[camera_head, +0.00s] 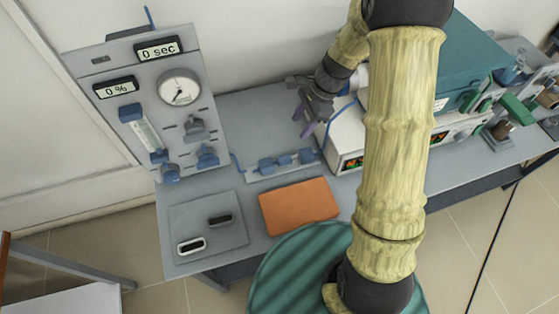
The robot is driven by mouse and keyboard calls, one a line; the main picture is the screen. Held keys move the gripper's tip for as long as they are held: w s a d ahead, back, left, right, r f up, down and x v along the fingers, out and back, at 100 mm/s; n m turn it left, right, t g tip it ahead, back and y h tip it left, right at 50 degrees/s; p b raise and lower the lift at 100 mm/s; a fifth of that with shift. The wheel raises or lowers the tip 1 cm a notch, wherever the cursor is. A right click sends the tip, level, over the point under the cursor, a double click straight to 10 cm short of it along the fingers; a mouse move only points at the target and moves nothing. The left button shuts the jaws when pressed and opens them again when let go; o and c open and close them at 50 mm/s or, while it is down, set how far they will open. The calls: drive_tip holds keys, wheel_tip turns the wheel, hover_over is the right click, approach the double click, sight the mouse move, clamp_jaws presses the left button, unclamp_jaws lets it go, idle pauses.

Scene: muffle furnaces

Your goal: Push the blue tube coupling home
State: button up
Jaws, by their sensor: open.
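A row of blue coupling pieces (285,160) sits on a small grey plate on the bench, between the gauge panel and the furnace. A thin blue tube meets it at the left, from the panel, and another rises at its right end. The pieces are too small to tell whether any gap is left between them. My gripper (304,122) has purple fingers, which are apart and empty. It hangs above and a little right of the coupling, close to the furnace's left side, and does not seem to touch the coupling.
The gauge panel (215,110) stands at left with a dial and two displays, "0 sec" and "0 %". An orange pad (299,206) and a grey plate (185,222) with two small oval parts lie in front. The white-and-teal furnace (345,140) stands right, partly behind my arm.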

sight(280, 159)
drive_tip(key=x, duration=1.7)
drive_tip(key=shift+s+f, duration=0.1)
drive_tip(key=shift+f, duration=0.1)
